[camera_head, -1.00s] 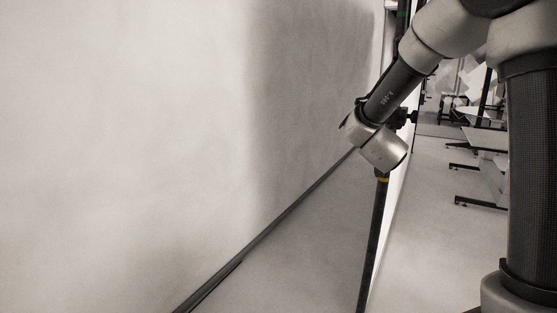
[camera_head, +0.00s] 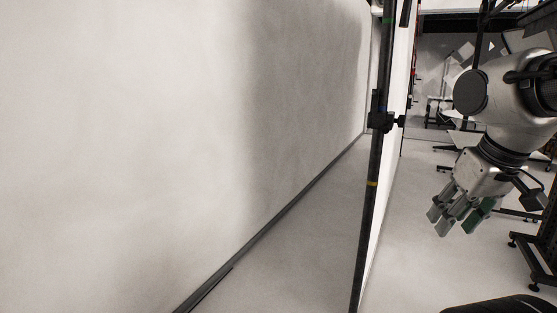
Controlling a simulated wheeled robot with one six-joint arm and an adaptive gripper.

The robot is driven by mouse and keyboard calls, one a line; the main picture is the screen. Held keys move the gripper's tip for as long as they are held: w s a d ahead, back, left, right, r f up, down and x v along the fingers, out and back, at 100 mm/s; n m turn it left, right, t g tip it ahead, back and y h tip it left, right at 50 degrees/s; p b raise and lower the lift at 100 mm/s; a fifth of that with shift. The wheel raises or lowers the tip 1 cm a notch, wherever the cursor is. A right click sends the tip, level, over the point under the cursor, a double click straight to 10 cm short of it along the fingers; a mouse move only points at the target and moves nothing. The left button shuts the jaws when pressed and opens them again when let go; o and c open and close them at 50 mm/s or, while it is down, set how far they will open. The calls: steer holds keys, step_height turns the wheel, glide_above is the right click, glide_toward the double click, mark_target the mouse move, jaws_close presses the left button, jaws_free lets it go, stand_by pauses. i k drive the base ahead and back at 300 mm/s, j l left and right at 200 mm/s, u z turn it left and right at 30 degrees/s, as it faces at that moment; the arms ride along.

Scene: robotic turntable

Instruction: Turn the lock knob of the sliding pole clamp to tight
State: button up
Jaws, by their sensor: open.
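A dark upright pole (camera_head: 367,220) stands right of the middle, with a yellow band and, near its top, a green band. The black sliding clamp (camera_head: 380,121) sits around the pole in the upper part of the picture. A small dark lock knob (camera_head: 401,121) sticks out from the clamp's right side; its turn angle is too small to tell. My gripper (camera_head: 455,224) is open and empty, with its fingers pointing down. It is to the right of and lower than the clamp in the picture, apart from both the pole and the knob.
A large pale wall (camera_head: 150,150) fills the left side, with a dark skirting strip (camera_head: 270,226) along the floor. A narrow white panel edge runs just right of the pole. Tables with dark legs (camera_head: 524,240) stand at the right. Floor between the pole and my gripper is clear.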

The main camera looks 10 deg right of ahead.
mark_target(400, 121)
steer(key=i+l+z, duration=0.15)
steer(key=i+l, duration=1.05)
steer(key=l, duration=0.2)
steer(key=i, duration=0.05)
